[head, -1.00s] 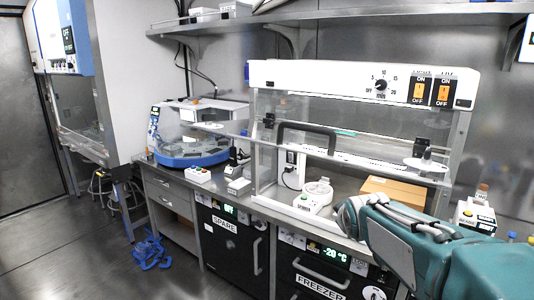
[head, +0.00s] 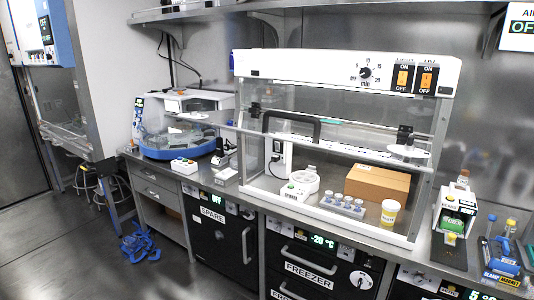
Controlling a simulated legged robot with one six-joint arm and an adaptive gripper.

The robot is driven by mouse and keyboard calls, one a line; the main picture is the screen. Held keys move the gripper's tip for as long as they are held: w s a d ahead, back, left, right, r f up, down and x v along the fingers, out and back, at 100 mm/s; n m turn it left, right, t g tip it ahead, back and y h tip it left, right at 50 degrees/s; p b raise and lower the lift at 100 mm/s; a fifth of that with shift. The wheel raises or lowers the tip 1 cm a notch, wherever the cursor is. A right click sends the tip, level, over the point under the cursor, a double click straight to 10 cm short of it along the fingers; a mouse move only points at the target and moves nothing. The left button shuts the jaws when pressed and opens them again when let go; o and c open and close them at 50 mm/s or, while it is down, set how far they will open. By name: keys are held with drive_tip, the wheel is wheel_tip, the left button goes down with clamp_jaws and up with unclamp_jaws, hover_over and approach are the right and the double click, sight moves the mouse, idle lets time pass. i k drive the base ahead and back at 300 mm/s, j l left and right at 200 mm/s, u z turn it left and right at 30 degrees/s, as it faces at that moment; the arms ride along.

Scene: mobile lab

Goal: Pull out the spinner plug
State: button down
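The hood's front sash is partly raised, leaving an opening at the bottom. My gripper is not in view.
A cardboard box (head: 377,184), a rack of vials (head: 342,204) and a yellow-labelled jar (head: 389,213) stand in the hood. A blue round machine (head: 178,146) is left on the bench. Blue things (head: 138,244) lie on the floor. Open floor lies at left.

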sight(276, 158)
drive_tip(key=j+z, duration=0.15)
drive_tip(key=z, duration=0.55)
drive_tip(key=j+z, duration=0.45)
drive_tip(key=j, duration=0.45)
drive_tip(key=j+z, duration=0.5)
drive_tip(key=j, duration=0.4)
drive_tip(key=k+j, duration=0.1)
drive_tip(key=j, duration=0.8)
drive_tip(key=k+j, duration=0.15)
drive_tip(key=j, duration=0.35)
drive_tip(key=j+z, duration=0.1)
drive_tip(key=j, duration=0.35)
drive_tip(key=i+j, duration=0.3)
drive_tip(key=i+u, duration=0.05)
drive_tip(key=i, duration=0.05)
